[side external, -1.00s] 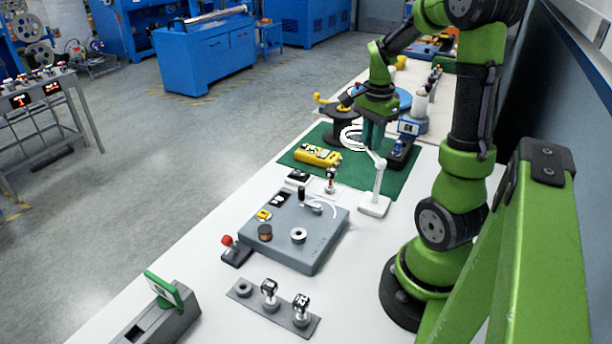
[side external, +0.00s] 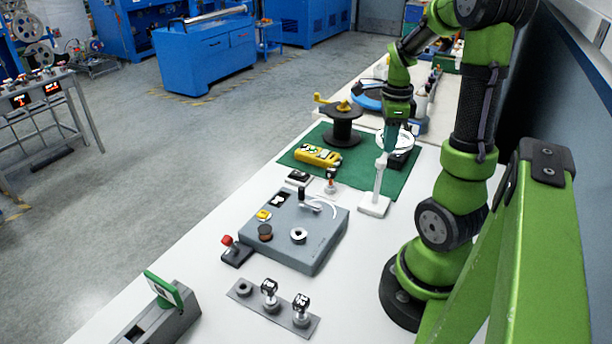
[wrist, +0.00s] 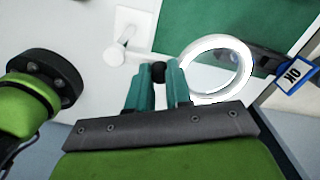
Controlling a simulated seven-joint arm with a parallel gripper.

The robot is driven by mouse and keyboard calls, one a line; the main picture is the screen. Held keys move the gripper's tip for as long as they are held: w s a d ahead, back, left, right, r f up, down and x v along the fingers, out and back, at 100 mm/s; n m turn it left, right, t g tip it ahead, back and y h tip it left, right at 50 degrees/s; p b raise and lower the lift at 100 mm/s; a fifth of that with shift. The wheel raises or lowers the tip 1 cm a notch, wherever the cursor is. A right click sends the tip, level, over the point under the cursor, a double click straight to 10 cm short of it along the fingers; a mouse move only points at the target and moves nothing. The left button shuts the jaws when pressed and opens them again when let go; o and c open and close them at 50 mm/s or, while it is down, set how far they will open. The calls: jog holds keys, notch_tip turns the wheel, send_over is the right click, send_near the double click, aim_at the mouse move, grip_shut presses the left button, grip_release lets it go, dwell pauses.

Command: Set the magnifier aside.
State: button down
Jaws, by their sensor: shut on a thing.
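The magnifier is a white ring on a jointed arm over a slim white post. Its ring (side external: 408,139) is at the right side of the green mat, partly hidden by my gripper (side external: 389,149). Its white base (side external: 374,206) stands on the table at the mat's front edge. In the wrist view the ring (wrist: 243,68) lies right of my fingers. There my gripper (wrist: 158,72) is shut on a small dark knob (wrist: 158,70) between the teal fingertips, beside the ring. The knob's link to the magnifier's arm is mostly hidden.
A black spool (side external: 342,128) with a yellow crank stands at the mat's back left. A yellow pendant (side external: 317,156) lies on the green mat (side external: 345,173). A grey fixture (side external: 318,243) stands nearer the camera.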

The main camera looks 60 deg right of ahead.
jog(key=shift+s+m, duration=0.15)
jog(key=shift+m, duration=0.15)
jog(key=c, duration=1)
grip_release()
jog(key=shift+c, duration=0.2)
notch_tip(320, 180, up, 17)
